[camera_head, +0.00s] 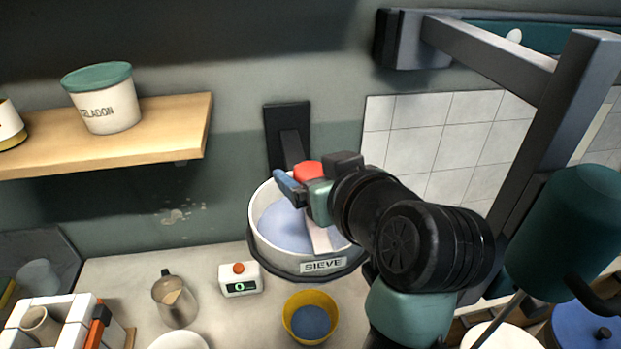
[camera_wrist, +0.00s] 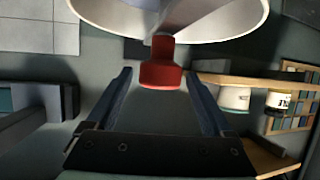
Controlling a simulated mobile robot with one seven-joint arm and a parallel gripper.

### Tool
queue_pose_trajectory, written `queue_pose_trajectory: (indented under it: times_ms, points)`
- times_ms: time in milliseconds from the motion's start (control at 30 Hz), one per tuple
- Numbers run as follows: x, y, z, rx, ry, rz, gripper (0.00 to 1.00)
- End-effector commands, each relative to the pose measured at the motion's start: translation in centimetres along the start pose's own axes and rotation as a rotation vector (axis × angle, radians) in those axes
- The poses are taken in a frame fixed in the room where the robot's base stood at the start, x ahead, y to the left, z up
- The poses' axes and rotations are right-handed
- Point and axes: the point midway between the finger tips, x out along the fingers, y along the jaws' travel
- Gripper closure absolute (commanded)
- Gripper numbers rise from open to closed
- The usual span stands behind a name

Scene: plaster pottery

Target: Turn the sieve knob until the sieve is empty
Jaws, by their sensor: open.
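The sieve (camera_head: 325,266) is a white drum with a dark band and a "SIEVE" label, mounted on the back wall. Pale blue powder (camera_head: 283,228) shows inside it. The red sieve knob (camera_head: 308,171) sits above its middle, partly hidden by my gripper. In the wrist view the knob (camera_wrist: 160,65) lies between the fingertips, with space on both sides, and the sieve rim (camera_wrist: 100,18) is beyond it. My gripper (camera_wrist: 157,75) is open around the knob and not closed on it. In the head view my gripper (camera_head: 297,184) is over the sieve.
A yellow bowl (camera_head: 292,315) with blue contents stands at the sieve's front. A white counter box (camera_head: 236,287) with an orange button reads 0. A metal jug (camera_head: 172,304) stands left. A grey frame (camera_head: 565,110) rises at right.

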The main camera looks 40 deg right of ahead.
Motion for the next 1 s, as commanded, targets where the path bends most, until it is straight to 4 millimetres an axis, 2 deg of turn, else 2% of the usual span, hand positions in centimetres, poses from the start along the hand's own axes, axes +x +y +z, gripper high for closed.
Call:
queue_pose_trajectory:
  times_ms: [333,367,800,1000]
  points:
    - [0.48,-0.04,-0.06,-0.001,0.001,0.0,0.14]
    - [0.47,-0.03,-0.06,-0.001,0.001,0.0,0.18]
    - [0.46,-0.04,-0.02,-0.001,0.001,0.0,0.97]
    - [0.46,-0.07,-0.02,0.002,0.0,0.009,0.99]
